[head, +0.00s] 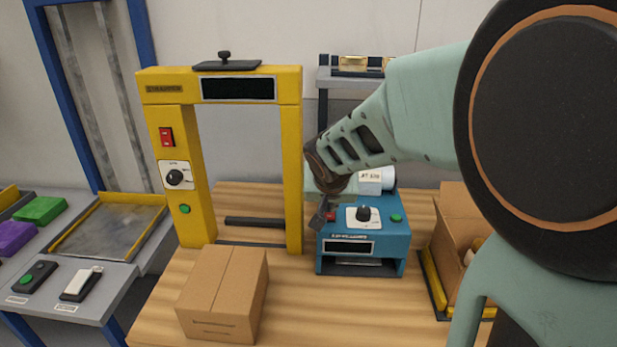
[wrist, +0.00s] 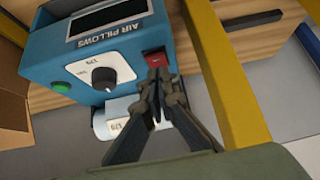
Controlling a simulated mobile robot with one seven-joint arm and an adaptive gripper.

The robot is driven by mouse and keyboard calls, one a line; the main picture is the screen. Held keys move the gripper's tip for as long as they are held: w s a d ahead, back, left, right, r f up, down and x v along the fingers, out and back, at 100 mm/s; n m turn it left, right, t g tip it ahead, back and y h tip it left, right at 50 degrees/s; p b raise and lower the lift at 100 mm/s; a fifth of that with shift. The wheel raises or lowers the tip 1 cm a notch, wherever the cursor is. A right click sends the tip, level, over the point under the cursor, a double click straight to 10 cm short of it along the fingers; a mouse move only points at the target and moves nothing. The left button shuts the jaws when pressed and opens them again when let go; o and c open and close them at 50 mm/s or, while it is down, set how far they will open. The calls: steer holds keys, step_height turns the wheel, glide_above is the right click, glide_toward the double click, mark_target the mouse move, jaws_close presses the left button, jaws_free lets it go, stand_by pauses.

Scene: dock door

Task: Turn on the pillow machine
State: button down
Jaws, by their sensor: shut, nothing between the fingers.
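The pillow machine is the blue box (head: 333,262) on the wooden bench in the head view. In the wrist view the machine (wrist: 175,40) reads "AIR PILLOWS". Its top has a red switch (wrist: 155,60), a black knob on a white plate (wrist: 104,78) and a green button (wrist: 61,87). A white roll (head: 372,180) sits behind it. My gripper (wrist: 156,78) is shut and empty, its fingertips right at the red switch. Whether they touch it, and the switch's position, I cannot tell. In the head view my gripper (head: 322,218) partly covers the switch.
A yellow strapping frame (head: 292,165) with its own red switch and knob stands left of the machine. A closed cardboard box (head: 222,293) is in front of it. An open carton (head: 453,225) stands to the right. Bare bench lies in front of the machine.

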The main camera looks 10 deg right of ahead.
mark_target(328, 225)
steer(key=shift+s+f, duration=0.15)
steer(key=shift+f, duration=0.55)
steer(key=f+b, duration=0.1)
steer(key=b, duration=0.3)
steer(key=shift+s+a+f, duration=0.1)
steer(key=shift+f, duration=0.2)
steer(key=shift+r, duration=0.4)
steer(key=shift+r+p, duration=0.6)
steer(key=shift+r, duration=0.1)
